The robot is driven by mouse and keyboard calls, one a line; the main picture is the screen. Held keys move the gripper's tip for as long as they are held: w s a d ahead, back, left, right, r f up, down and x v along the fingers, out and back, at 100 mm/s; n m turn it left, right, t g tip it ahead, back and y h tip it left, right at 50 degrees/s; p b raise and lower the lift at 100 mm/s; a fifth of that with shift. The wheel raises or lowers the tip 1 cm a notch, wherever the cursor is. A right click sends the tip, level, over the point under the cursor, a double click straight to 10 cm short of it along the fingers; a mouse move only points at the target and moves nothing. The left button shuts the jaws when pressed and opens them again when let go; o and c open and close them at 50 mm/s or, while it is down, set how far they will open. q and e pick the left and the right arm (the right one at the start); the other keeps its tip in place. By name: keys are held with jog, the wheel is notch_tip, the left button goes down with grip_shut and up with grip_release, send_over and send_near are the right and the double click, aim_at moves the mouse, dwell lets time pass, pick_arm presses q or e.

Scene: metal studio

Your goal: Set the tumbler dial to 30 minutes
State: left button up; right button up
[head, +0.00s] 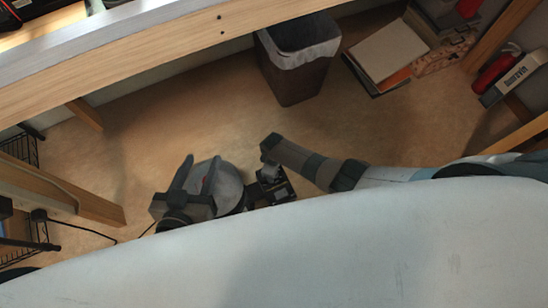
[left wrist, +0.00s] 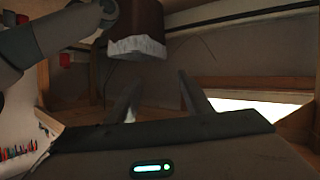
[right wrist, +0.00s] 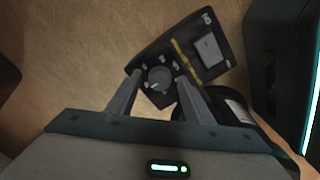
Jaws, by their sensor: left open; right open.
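The tumbler's black control panel (right wrist: 185,55) fills the upper middle of the right wrist view, tilted. It bears a round dial (right wrist: 158,80) with pale marks around it, a yellow stripe and a grey square part. My right gripper (right wrist: 159,77) is open, its fingers on either side of the dial; I cannot tell whether they touch it. The dial's setting is too small to read. In the head view, a small black unit (head: 274,186) shows below the end of my right arm. My left gripper (head: 200,164) is open and empty, left of that unit; its fingers (left wrist: 160,92) are spread.
A brown bin with a white liner (head: 297,65) stands at the back, with books and boxes (head: 388,55) to its right. A red extinguisher (head: 492,72) is at far right. A wooden bench edge (head: 150,60) crosses the upper left. Tan surface between is clear.

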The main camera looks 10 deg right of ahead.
notch_tip(320, 180, up, 3)
jog(key=shift+f+p, duration=0.1)
jog(key=shift+p, duration=0.75)
notch_tip(320, 180, up, 3)
jog(key=shift+r+p, duration=0.2)
jog(key=shift+p, duration=0.75)
pick_arm(q)
jog(key=s+a+f+g+y+p, duration=0.4)
jog(key=s+a+f+g, duration=0.3)
jog(key=s+a+g, duration=0.1)
jog(key=shift+s+a+n+g, duration=0.3)
jog(key=shift+s+a+g, duration=0.15)
jog(key=shift+a, duration=0.55)
pick_arm(e)
notch_tip(320, 180, up, 11)
pick_arm(q)
jog(key=shift+s, duration=0.15)
